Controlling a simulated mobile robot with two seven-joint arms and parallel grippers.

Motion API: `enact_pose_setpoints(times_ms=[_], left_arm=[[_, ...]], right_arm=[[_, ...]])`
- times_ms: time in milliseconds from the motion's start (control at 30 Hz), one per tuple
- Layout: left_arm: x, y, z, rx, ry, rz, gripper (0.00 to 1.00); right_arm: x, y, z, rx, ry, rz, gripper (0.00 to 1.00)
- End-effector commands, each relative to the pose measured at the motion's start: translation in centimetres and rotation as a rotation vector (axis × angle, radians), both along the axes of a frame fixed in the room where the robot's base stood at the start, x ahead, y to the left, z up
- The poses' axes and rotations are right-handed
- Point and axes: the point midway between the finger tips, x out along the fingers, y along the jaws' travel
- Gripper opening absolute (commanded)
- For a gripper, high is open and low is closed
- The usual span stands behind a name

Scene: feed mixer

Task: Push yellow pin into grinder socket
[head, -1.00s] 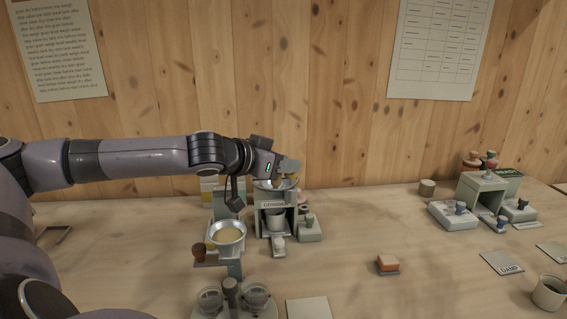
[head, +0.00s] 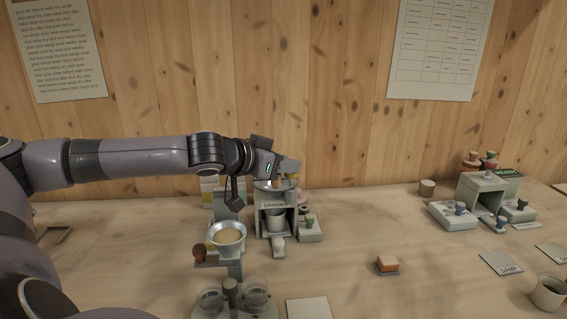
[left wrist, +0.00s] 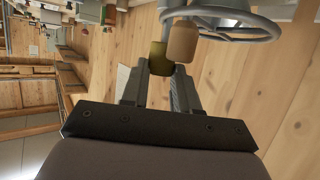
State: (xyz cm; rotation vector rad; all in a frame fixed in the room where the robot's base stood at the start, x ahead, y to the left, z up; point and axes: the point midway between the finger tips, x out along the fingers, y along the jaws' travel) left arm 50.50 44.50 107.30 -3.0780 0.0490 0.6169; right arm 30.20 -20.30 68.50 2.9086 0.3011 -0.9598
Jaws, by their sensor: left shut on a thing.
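The grinder (head: 274,206), a grey box-shaped stand with a name label and a metal bowl on top, stands on the bench below my left gripper (head: 290,168). The left gripper, seen also in the left wrist view (left wrist: 160,76), is shut on the olive-yellow pin (left wrist: 158,57), at the grinder's top. In the head view the gripper mostly hides the pin. A tan knob (left wrist: 183,42) and a grey ring (left wrist: 222,20) are close beyond the fingertips. The socket is hidden, so I cannot tell whether the pin is in it. My right gripper is out of view.
An orange-topped block (head: 387,264) lies to the right. A grey machine (head: 487,190) stands at the back right. The bench between is mostly clear.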

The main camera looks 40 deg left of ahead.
Motion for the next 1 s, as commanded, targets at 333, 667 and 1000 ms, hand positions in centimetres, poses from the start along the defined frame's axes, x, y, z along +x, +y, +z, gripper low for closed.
enact_pose_setpoints(times_ms=[333, 667, 1000], left_arm=[[0.03, 0.02, 1.02, 0.001, -0.003, 0.001, 0.0], [0.03, 0.03, 1.03, 0.001, -0.003, 0.001, 0.0], [0.04, 0.03, 1.02, 0.001, -0.004, 0.001, 0.0]], right_arm=[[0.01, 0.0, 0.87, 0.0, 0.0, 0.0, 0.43], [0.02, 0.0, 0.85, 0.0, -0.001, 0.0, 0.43], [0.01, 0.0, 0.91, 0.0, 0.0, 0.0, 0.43]])
